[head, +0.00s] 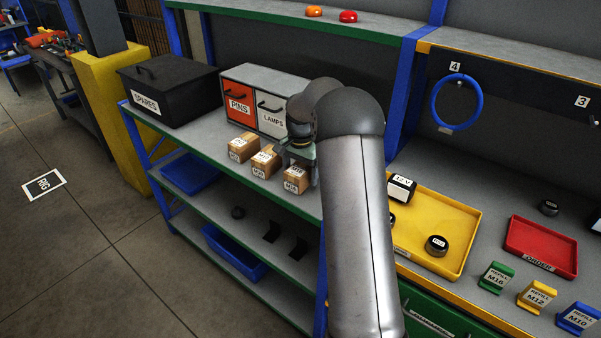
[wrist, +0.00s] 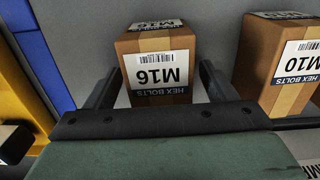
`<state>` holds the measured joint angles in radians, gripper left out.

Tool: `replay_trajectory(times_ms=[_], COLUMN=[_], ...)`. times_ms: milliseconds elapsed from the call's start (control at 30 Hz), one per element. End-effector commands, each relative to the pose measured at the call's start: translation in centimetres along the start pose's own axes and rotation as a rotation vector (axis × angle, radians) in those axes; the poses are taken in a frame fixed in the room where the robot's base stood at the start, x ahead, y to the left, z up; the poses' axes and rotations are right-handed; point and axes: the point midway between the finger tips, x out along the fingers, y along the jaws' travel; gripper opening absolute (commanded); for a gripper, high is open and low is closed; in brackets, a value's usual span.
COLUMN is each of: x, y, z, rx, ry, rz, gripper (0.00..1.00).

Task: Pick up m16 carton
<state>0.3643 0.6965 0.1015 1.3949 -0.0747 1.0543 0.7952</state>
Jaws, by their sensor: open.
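The M16 carton (wrist: 160,62) is a brown box with a white label, upright on the grey shelf top. In the wrist view it sits between the two black fingers of my gripper (wrist: 158,75), which are open, with a gap at each side. In the head view it appears to be the carton nearest the front right (head: 296,179), with my gripper (head: 296,158) just above and behind it. My arm hides part of that area.
Another carton (head: 243,147) stands farther left. The PINS and LAMPS drawer unit (head: 265,76) is behind. A blue post (wrist: 48,65) and yellow tray (head: 440,210) lie on the other side.

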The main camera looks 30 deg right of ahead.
Motion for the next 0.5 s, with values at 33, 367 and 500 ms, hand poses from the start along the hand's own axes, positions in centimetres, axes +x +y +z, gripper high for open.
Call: replay_trajectory(times_ms=[33, 367, 500], x=[0.34, 0.7, 0.68], y=[0.04, 0.01, 0.01], z=[0.04, 0.01, 0.01], rx=[0.0, 0.0, 0.0], ry=[-0.002, 0.001, 0.001], rz=[0.001, 0.0, 0.0], gripper=[0.78, 0.61, 0.23])
